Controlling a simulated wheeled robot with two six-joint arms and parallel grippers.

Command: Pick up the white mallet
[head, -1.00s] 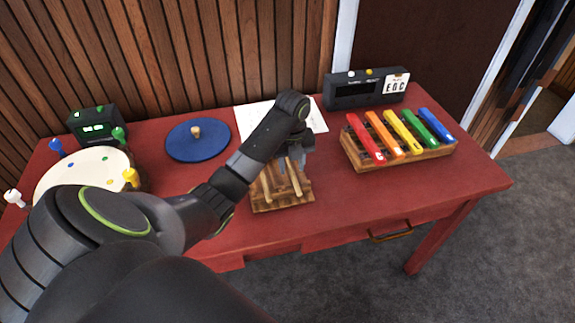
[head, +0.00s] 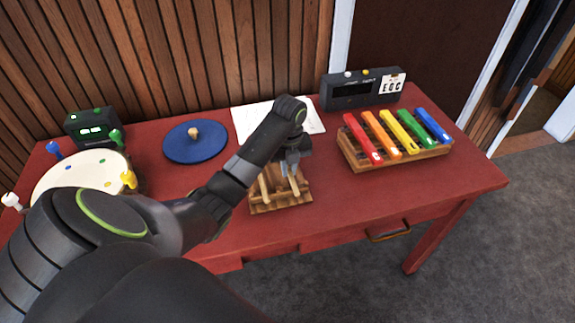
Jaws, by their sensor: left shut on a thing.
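A slatted wooden rack (head: 282,207) lies near the front middle of the red table. Light wooden mallet sticks (head: 265,190) rest on it. My left gripper (head: 291,168) points down over the rack and is shut on one of these mallets, at its stick. My gripper and forearm hide the far part of the rack, and I cannot see the colour of the held mallet's head. The held mallet appears still at the rack. My right gripper is not in view.
A xylophone with coloured bars (head: 396,140) stands right, before a dark box (head: 363,90). A white paper (head: 250,120) and blue disc (head: 195,143) lie behind. At left are a cream round board with coloured pegs (head: 80,172) and a small device (head: 93,128). Red table (head: 350,205) is bare front right.

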